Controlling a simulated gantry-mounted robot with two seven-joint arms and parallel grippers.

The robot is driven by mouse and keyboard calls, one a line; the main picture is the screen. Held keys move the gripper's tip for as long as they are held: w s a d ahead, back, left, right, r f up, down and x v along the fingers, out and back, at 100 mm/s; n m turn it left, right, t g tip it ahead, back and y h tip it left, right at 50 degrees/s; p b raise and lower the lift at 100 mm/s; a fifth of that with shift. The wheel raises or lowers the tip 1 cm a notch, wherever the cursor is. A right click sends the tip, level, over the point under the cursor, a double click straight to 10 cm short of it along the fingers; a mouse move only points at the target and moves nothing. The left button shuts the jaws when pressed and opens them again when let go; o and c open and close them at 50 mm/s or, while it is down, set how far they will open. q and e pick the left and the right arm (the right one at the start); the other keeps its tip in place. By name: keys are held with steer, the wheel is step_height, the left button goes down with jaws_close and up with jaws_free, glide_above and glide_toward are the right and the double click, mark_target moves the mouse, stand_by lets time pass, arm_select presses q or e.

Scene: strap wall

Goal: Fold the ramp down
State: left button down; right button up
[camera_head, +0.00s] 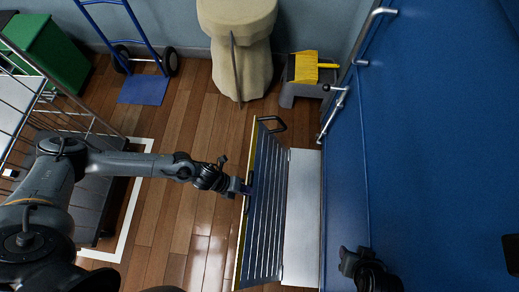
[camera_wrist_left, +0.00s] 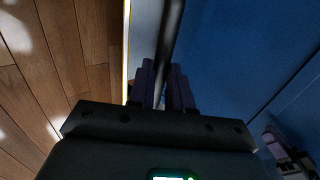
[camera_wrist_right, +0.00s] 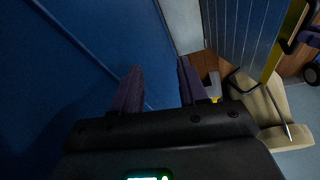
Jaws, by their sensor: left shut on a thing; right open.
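The ramp (camera_head: 265,215) is a ribbed grey-blue panel with a yellow edge, beside a pale flat plate (camera_head: 301,215). It stands steeply tilted, and its ribbed face also shows in the right wrist view (camera_wrist_right: 243,30). My left gripper (camera_head: 247,188) is at the ramp's yellow outer edge. In the left wrist view its fingers are closed around a dark bar (camera_wrist_left: 170,35), which looks like a ramp handle. Another dark loop handle (camera_head: 272,124) is at the ramp's far end. My right gripper (camera_wrist_right: 160,88) is open and empty, in front of the blue wall, apart from the ramp.
The blue wall (camera_head: 430,130) with metal grab rails (camera_head: 366,35) bounds the right. A beige bollard-like object (camera_head: 240,65) and a grey step with a yellow brush (camera_head: 306,68) stand beyond the ramp. A wire cart (camera_head: 90,120) and blue hand truck (camera_head: 145,88) are left. Wooden floor (camera_head: 180,215) is clear between.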

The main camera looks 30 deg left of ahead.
arm_select(q)
steer(key=shift+s+a+f+h+b, duration=0.2)
steer(key=shift+a+f, duration=0.1)
steer(key=shift+a, duration=0.25)
steer(key=shift+s+a+f+h+b, duration=0.1)
steer(key=shift+s+a+f, duration=0.15)
steer(key=shift+a, duration=0.3)
